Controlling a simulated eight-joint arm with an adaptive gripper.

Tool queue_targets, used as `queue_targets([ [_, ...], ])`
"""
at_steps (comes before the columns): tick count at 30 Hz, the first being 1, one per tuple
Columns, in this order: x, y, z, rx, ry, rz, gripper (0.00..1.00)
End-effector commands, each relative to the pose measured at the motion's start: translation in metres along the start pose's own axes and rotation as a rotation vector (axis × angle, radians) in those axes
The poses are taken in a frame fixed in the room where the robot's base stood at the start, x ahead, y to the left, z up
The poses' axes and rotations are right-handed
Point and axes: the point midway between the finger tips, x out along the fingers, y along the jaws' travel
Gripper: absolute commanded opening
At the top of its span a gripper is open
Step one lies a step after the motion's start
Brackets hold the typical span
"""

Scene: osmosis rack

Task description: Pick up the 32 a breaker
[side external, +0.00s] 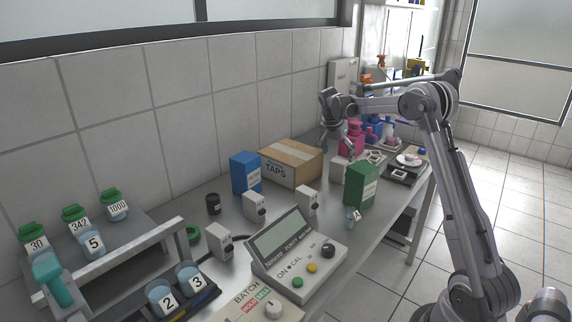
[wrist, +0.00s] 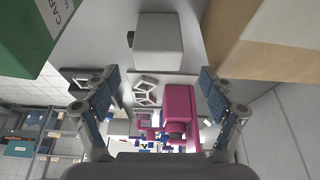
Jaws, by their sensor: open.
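Several small pale grey boxes that look like breakers stand on the bench in the side external view: a left one (side external: 220,242), a middle one (side external: 255,206) and a right one (side external: 307,201). Their ratings are too small to read, so I cannot tell which is the 32 A breaker. A similar pale box (side external: 340,170) stands between the carton and the green box, and a white box with a dark knob (wrist: 158,40) shows in the wrist view. My gripper (side external: 336,138) is raised above the bench behind the carton. Its fingers are wide apart and empty in the wrist view (wrist: 155,92).
The TAPS carton (side external: 291,163), blue box (side external: 245,174) and green box (side external: 361,186) stand mid-bench. A purity meter (side external: 298,252) and a rack with numbered jars (side external: 140,245) occupy the near end.

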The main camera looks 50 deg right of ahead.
Motion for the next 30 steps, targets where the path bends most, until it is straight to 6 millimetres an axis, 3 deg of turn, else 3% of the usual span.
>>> queue_targets([
  [8, 0.037, 0.003, 0.003, 0.0, 0.0, 0.0, 0.83],
  [17, 0.043, 0.003, 0.003, -0.001, 0.0, 0.0, 0.83],
  [18, 0.043, 0.003, 0.003, -0.001, 0.0, 0.0, 0.8],
  [24, 0.043, 0.003, 0.003, -0.001, 0.0, 0.0, 0.22],
  [26, 0.043, 0.003, 0.003, -0.001, 0.0, 0.0, 0.21],
  [27, 0.043, 0.003, 0.003, -0.001, 0.0, 0.0, 0.16],
  [30, 0.043, 0.003, 0.003, -0.001, 0.0, 0.0, 0.15],
])
